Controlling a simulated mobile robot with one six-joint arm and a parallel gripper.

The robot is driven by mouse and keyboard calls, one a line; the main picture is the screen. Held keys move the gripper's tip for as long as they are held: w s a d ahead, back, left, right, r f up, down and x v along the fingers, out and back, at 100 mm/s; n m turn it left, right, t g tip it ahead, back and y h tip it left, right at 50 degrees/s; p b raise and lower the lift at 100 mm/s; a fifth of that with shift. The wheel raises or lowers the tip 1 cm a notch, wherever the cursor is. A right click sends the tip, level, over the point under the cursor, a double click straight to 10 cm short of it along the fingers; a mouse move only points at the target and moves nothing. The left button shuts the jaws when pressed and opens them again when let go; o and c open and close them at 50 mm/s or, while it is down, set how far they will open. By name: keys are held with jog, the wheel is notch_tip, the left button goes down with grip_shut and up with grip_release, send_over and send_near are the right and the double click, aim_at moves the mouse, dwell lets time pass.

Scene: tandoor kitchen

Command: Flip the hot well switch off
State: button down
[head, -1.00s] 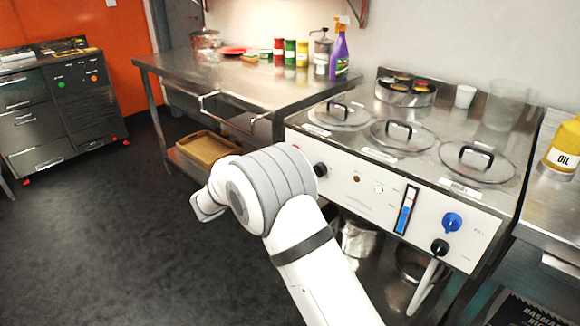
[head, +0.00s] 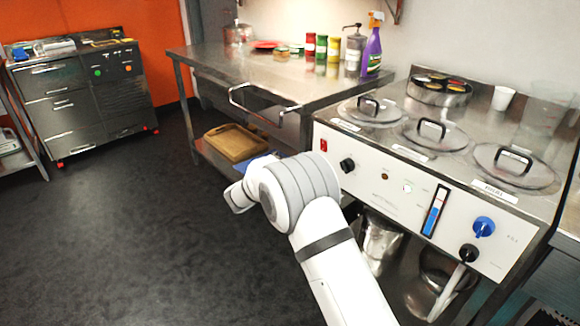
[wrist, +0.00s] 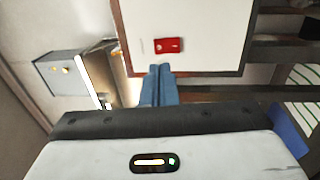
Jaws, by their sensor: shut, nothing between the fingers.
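The hot well is a steel unit with several round lids and a white front panel (head: 385,190). Its red switch (head: 323,145) is at the panel's upper left end, just above my arm in the head view. In the wrist view the red switch (wrist: 168,45) shows on the white panel, just beyond my gripper's tips. My gripper (wrist: 160,72) has its blue fingers together with nothing between them. A small gap seems to remain between tips and switch; contact cannot be told. In the head view my arm hides the fingers. The rocker's position is too small to read.
A black knob (head: 347,165) sits right of the switch, and a blue knob (head: 484,227) farther right. A steel table (head: 235,75) with a protruding rail stands to the left. A brown tray (head: 234,143) lies on its lower shelf. Dark floor at left is open.

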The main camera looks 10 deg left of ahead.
aim_at(324, 144)
jog(key=x, duration=0.8)
jog(key=shift+w, duration=0.1)
